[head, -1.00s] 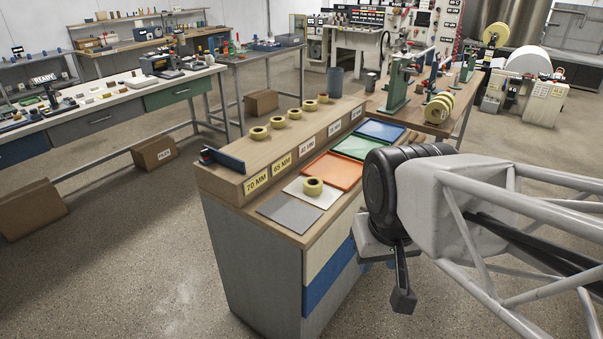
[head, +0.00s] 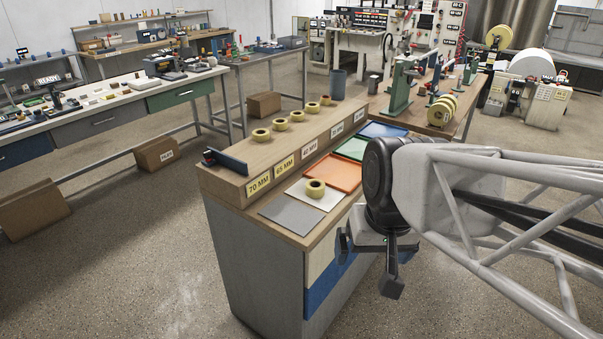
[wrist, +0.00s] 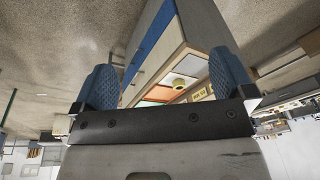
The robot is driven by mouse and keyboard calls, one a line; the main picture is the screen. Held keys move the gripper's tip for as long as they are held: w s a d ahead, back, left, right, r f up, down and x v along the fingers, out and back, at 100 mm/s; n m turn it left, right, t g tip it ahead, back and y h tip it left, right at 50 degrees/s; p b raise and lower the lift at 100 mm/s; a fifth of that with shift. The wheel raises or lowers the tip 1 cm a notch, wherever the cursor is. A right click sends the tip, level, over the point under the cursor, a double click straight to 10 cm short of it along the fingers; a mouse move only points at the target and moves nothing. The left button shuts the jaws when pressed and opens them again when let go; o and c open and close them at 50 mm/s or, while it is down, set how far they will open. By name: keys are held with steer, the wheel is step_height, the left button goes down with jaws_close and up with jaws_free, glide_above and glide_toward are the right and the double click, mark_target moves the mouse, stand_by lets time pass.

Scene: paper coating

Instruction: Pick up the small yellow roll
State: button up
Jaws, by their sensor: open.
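A small yellow roll (head: 315,188) lies flat on a white sheet (head: 325,203) on the lower counter top. Several similar yellow rolls, one of them here (head: 261,135), stand in a row on the raised wooden shelf behind it. My gripper (head: 367,262) is open and empty, in front of and to the right of the counter, apart from the roll. In the wrist view its two blue fingers (wrist: 167,85) are spread wide, with the counter between them. There the roll on the white sheet (wrist: 178,83) shows small beyond the counter edge.
A grey sheet (head: 290,215) and orange (head: 335,173), green (head: 352,148) and blue (head: 383,130) trays lie along the counter. A dark blue upright piece (head: 226,162) stands at the shelf's left end. Open floor lies in front of the counter.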

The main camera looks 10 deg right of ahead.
steer(key=w+a+f+m+y, duration=0.15)
steer(key=w+m, duration=0.25)
steer(key=w, duration=0.5)
steer(key=w+f+m+g+y, duration=0.1)
steer(key=w+f+m+y, duration=0.15)
steer(key=w, duration=0.55)
steer(key=w+f+m+y, duration=0.2)
steer(key=w+m+y, duration=0.15)
steer(key=w, duration=0.55)
steer(key=m+t+y, duration=0.3)
steer(key=m+t, duration=0.3)
steer(key=m, duration=0.7)
glide_toward(315, 189)
steer(key=w, duration=0.1)
steer(key=w+f, duration=0.1)
steer(key=w, duration=0.1)
steer(key=w+a, duration=0.1)
steer(key=shift+w+f, duration=0.2)
steer(key=shift+f, duration=0.2)
steer(key=shift+y, duration=0.25)
steer(key=shift+x, duration=1.25)
steer(key=shift+a+f, duration=0.1)
